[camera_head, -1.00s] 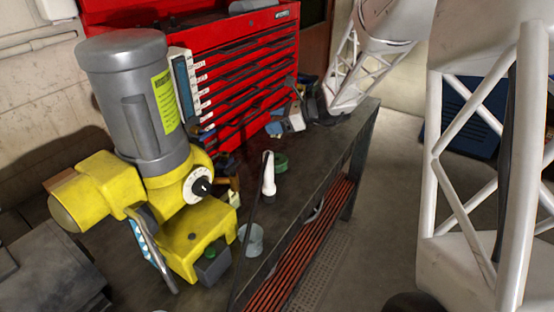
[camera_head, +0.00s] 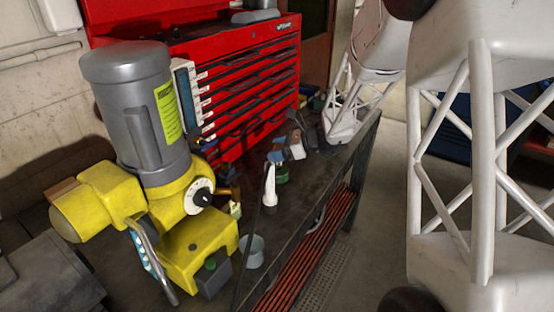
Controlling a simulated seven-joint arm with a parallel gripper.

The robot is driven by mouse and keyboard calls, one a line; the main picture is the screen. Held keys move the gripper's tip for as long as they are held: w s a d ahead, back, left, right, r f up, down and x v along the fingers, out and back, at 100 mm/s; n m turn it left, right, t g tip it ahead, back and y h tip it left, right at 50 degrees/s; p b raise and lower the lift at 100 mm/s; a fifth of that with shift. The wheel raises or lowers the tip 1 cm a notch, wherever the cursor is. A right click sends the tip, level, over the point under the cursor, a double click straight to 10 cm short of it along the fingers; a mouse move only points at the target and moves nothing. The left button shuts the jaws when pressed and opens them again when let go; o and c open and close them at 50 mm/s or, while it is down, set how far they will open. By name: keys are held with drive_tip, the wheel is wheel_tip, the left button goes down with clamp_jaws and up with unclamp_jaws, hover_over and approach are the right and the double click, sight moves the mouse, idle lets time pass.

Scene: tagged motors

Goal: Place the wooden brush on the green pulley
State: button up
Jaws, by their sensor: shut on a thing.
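The green pulley (camera_head: 282,174) lies on the dark workbench, partly hidden behind a white bottle.
A large yellow and grey motor (camera_head: 190,210) fills the left of the bench (camera_head: 300,215). The white bottle (camera_head: 270,187) stands right in front of the pulley. A pale cup (camera_head: 253,251) is at the front edge. A red tool chest (camera_head: 250,80) stands behind.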

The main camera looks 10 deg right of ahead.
drive_tip(key=shift+f, duration=1.85)
drive_tip(key=shift+f, duration=0.1)
drive_tip(key=o, duration=0.9)
drive_tip(key=shift+v, duration=6.05)
drive_tip(key=shift+s+a, duration=0.1)
